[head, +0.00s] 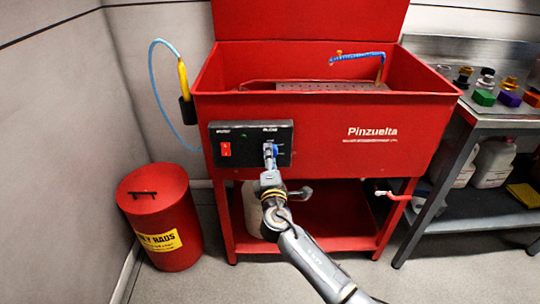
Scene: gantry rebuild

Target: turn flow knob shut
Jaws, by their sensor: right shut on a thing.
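A red parts washer (325,117) stands against the back wall with its lid raised. A black control panel (250,133) is on its front left, with a red switch (225,149) on the left side. A blue knob (276,149) is on the panel's right side, mostly hidden behind my gripper. My right gripper (270,151) is shut on the blue knob, its arm coming up from the bottom. The knob's exact angle cannot be told. My left gripper is not in view.
A red lidded bin (160,215) stands on the floor at left. A steel bench (490,114) with several coloured parts is at right. A red-handled valve (388,195) sticks out below the washer. A blue hose (155,90) loops at the washer's left.

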